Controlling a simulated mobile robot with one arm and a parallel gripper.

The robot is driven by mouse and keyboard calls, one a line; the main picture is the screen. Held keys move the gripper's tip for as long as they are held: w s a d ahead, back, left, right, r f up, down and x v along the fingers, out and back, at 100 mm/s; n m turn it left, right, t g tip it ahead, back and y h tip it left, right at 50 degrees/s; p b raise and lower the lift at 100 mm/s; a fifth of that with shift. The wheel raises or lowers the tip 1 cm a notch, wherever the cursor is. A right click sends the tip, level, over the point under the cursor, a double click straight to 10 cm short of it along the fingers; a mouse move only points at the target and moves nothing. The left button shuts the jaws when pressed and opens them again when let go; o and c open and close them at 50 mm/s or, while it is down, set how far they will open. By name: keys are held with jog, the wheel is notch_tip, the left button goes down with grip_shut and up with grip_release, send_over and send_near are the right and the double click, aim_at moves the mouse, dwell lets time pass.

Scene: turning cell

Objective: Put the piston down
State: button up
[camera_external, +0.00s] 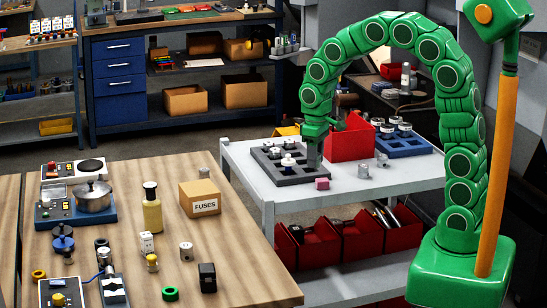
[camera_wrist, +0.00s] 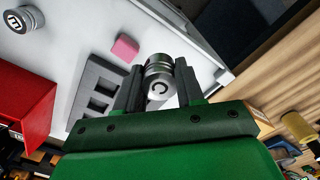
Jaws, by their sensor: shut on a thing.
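The piston (camera_wrist: 160,75), a short grey metal cylinder with a ringed side and a dark mark on its end, is between the two dark fingers of my gripper (camera_wrist: 157,84) in the wrist view. The fingers are shut on it. In the external view my gripper (camera_external: 314,158) points down at the right side of a dark grey tray (camera_external: 293,180) with square pockets, on the light grey cart (camera_external: 345,198). The held piston is hard to make out there. Whether it touches the tray, I cannot tell. Several light round parts (camera_external: 288,160) sit in the tray.
A pink cube (camera_external: 322,183) lies in front of the tray. A red bin (camera_external: 350,142) and a blue tray (camera_external: 403,147) with parts are behind. The cart's front right is clear. A wooden table (camera_external: 235,250) stands left.

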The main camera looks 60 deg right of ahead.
send_over(298, 192)
jog(key=shift+w+d+f, duration=0.1)
jog(key=shift+d+f, duration=0.05)
jog(key=shift+f, duration=4.55)
jog(key=shift+f, duration=0.1)
jog(key=o, duration=1.1)
notch_tip(298, 192, up, 11)
jog(key=shift+g, duration=0.9)
jog(key=s+a+r, duration=0.1)
jog(key=s, duration=1.1)
jog(key=s+a+r, duration=0.2)
jog(key=s, duration=1.1)
jog(key=s+a+r, duration=0.1)
jog(key=s+r, duration=0.1)
jog(key=s, duration=1)
jog(key=shift+s+a+r, duration=0.1)
jog(key=shift+s+a, duration=0.15)
jog(key=shift+s, duration=0.15)
